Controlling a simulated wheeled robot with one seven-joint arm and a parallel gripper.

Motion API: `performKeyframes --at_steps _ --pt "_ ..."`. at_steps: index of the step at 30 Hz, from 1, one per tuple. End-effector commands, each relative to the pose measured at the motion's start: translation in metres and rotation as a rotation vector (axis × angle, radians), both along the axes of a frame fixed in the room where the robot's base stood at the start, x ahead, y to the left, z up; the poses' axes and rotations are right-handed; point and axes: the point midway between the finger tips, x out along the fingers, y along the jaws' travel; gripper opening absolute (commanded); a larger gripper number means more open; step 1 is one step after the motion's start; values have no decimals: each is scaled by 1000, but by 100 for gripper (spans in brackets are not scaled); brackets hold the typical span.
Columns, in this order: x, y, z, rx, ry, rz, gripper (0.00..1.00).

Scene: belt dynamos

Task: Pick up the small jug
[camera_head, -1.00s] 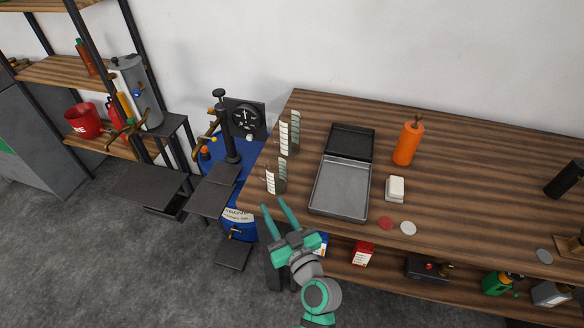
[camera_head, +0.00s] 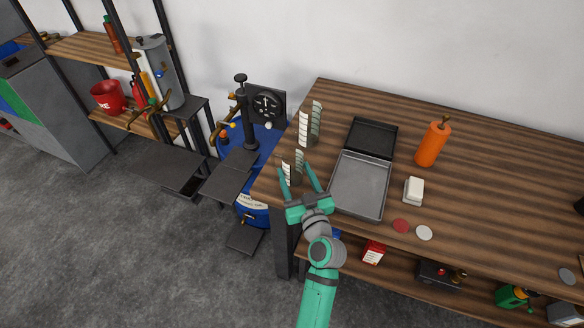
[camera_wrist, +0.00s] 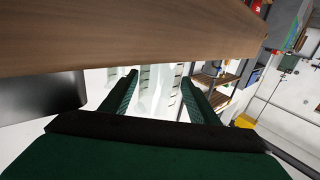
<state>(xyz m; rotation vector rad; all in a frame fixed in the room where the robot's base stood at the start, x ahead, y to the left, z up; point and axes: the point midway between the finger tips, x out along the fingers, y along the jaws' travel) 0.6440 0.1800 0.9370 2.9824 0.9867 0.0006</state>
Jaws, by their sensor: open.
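The small jug (camera_head: 292,163) is a clear glass vessel with white markings. It stands upright near the left end of the wooden bench. A taller, similar jug (camera_head: 309,124) stands just behind it. My gripper (camera_head: 296,168) is open, with its fingers pointing at the small jug, one toward each side of it. In the wrist view, the clear jugs (camera_wrist: 155,88) show between the two green fingers (camera_wrist: 158,97) and overlap. I cannot tell how far the fingers reach around the small jug, or whether they touch it.
The bench (camera_head: 480,190) appears tilted along the top of the wrist view. An open grey metal case (camera_head: 361,185) lies close to the right of my gripper. An orange bottle (camera_head: 432,144) and a white block (camera_head: 413,190) are further right. A blue drum (camera_head: 253,210) stands left of the bench.

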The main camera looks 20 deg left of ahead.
Motion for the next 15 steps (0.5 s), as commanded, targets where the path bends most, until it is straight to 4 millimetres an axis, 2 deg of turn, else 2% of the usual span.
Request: performKeyframes --at_steps 6,14,15 --pt "21 16 1 1 -1 0 55" --pt "23 17 0 0 0 0 55" --pt "23 18 0 0 0 0 53"
